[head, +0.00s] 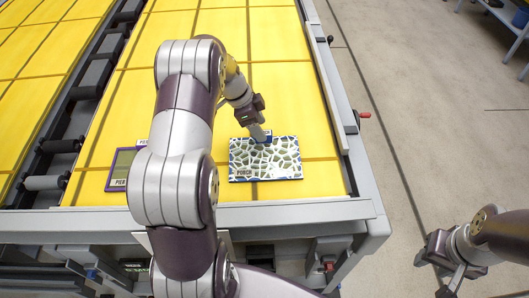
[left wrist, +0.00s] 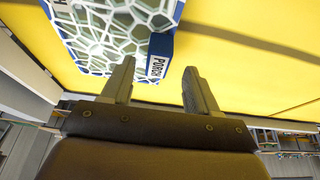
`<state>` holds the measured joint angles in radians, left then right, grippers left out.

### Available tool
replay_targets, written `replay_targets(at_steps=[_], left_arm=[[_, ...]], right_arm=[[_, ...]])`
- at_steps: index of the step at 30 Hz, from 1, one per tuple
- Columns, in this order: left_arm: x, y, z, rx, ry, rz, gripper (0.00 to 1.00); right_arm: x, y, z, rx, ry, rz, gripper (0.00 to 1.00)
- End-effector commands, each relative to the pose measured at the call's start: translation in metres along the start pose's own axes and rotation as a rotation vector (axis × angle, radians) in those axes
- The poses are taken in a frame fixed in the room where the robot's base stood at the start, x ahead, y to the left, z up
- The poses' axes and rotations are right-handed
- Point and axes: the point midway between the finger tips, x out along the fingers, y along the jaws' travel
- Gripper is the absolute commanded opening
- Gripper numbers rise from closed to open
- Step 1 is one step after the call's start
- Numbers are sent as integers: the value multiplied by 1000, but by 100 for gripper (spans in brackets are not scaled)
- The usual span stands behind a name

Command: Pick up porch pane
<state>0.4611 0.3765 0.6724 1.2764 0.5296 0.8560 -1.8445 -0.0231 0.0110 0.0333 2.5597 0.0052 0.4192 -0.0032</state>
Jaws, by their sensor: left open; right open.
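The porch pane (head: 265,165) lies flat on the yellow table, a blue-edged panel with a white web pattern and a PORCH label. A blue block at its far edge also bears a PORCH label; it shows in the left wrist view as a blue tab (left wrist: 165,45) on the pane (left wrist: 105,35). My left gripper (head: 264,136) is open over the pane's far edge. In the left wrist view its fingertips (left wrist: 158,64) sit either side of the tab's labelled end; I cannot tell whether they touch it. My right gripper (head: 452,284) is open, off the table at lower right.
A purple-framed pane labelled PIER (head: 120,168) lies left of my left arm, partly hidden by it. The yellow table (head: 290,95) has a grey rail and a red-knobbed lever (head: 364,115) at its right edge. Rollers (head: 45,182) run along the left. Table beyond the pane is clear.

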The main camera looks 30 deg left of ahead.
Motion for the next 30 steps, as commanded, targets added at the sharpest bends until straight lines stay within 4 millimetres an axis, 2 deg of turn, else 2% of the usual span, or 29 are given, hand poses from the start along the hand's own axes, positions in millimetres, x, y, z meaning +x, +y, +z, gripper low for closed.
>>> replay_targets(at_steps=[1, 4, 11, 15, 16, 17, 26, 30], left_arm=[[5, 0, -2, 1, -1, 2, 60], [18, 0, -1, 0, 0, 0, 60], [22, 0, 0, 1, 0, -2, 60], [21, 0, 0, 1, 0, -2, 14], [21, 0, 0, 1, 0, -2, 4], [21, 0, 0, 1, 0, -2, 0], [20, -1, -1, 1, 1, -3, 0], [11, -2, -5, 2, 1, -5, 0]], right_arm=[[-8, 0, -1, 0, 1, 0, 43], [-10, 0, -1, 0, 0, 0, 43], [-8, 0, -1, 0, 0, 0, 43], [-8, 0, -1, 0, 0, 0, 43], [-8, 0, -1, 0, 0, 0, 43], [-8, 0, -1, 0, 0, 0, 43], [-7, 0, -1, 0, 0, 0, 43], [-2, 0, 0, 0, 0, 0, 43]])
